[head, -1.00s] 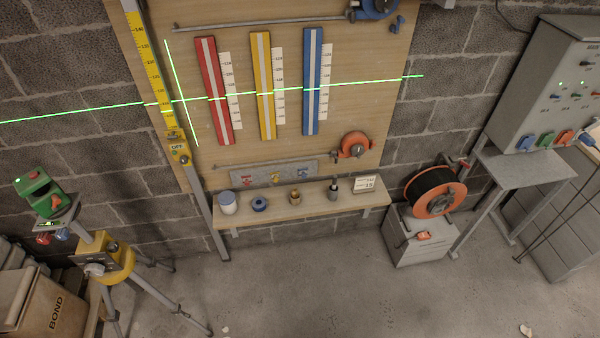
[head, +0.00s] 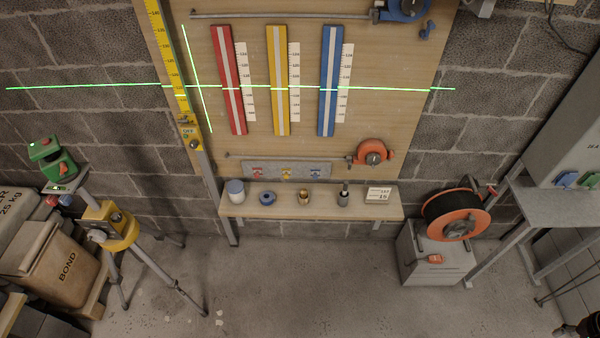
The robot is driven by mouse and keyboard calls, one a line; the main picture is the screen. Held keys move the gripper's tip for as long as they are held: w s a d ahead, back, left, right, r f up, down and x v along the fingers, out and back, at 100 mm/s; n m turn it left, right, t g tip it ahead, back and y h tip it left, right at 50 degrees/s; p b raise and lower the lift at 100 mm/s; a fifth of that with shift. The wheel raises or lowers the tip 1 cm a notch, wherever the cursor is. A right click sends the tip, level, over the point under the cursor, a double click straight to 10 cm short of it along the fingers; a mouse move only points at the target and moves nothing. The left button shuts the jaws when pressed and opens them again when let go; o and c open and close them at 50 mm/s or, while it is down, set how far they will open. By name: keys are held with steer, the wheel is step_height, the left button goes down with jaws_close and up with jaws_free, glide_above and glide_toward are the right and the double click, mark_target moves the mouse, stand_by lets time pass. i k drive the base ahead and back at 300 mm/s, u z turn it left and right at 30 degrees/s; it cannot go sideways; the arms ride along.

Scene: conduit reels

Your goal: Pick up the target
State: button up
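The task does not name the target, and no single object is marked as it. On a narrow wooden shelf (head: 300,205) stand a white tub with a blue-grey top (head: 236,191), a blue ring-shaped roll (head: 267,198), a small brass-coloured cup (head: 304,197), a grey holder with a dark upright piece (head: 343,196) and a white numbered block (head: 378,194). Red (head: 230,80), yellow (head: 278,80) and blue (head: 328,80) strips hang on the board above, each beside a white scale. I cannot make out my gripper in the head view.
An orange cable reel (head: 455,215) sits on a grey box (head: 432,256) at right, near a grey table (head: 560,207). The floor before the shelf is clear.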

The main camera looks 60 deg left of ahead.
mark_target(314, 172)
steer(key=u, duration=0.45)
steer(key=i, duration=0.5)
steer(key=u, duration=0.7)
steer(key=i, duration=0.5)
steer(key=u, duration=0.25)
